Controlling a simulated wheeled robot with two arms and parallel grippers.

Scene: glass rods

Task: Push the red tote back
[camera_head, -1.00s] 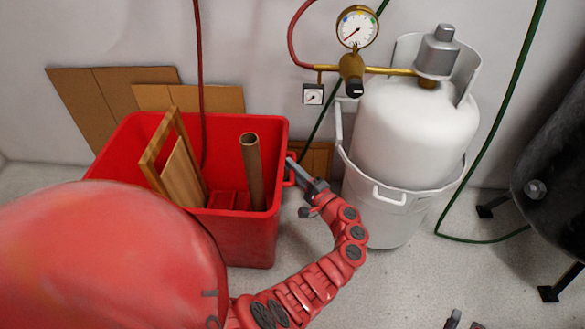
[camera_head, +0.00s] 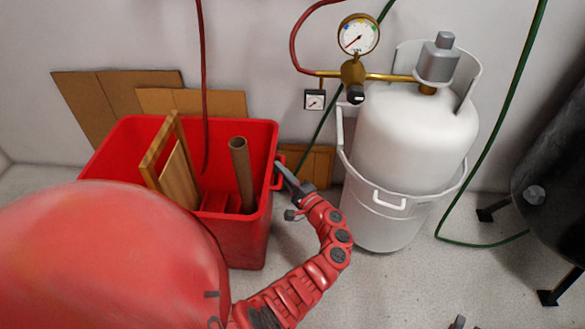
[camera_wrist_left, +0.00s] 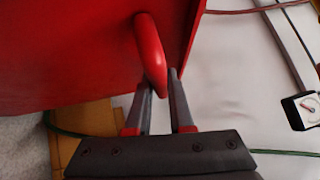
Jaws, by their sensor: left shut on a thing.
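The red tote (camera_head: 238,238) stands on the floor by the wall at left in the head view. It holds a wooden frame (camera_head: 160,150) and a brown tube (camera_head: 243,178). My left gripper (camera_head: 283,172) is at the tote's right side, shut on its red side handle. The left wrist view shows the handle (camera_wrist_left: 150,52) with its lower end between the two fingers (camera_wrist_left: 160,92). A small dark tip shows at the bottom edge of the head view; I cannot tell if it is my right gripper.
Cardboard sheets (camera_head: 105,100) lean on the wall behind the tote. A red hose (camera_head: 204,80) hangs into the tote. A black tank (camera_head: 555,170) is at far right.

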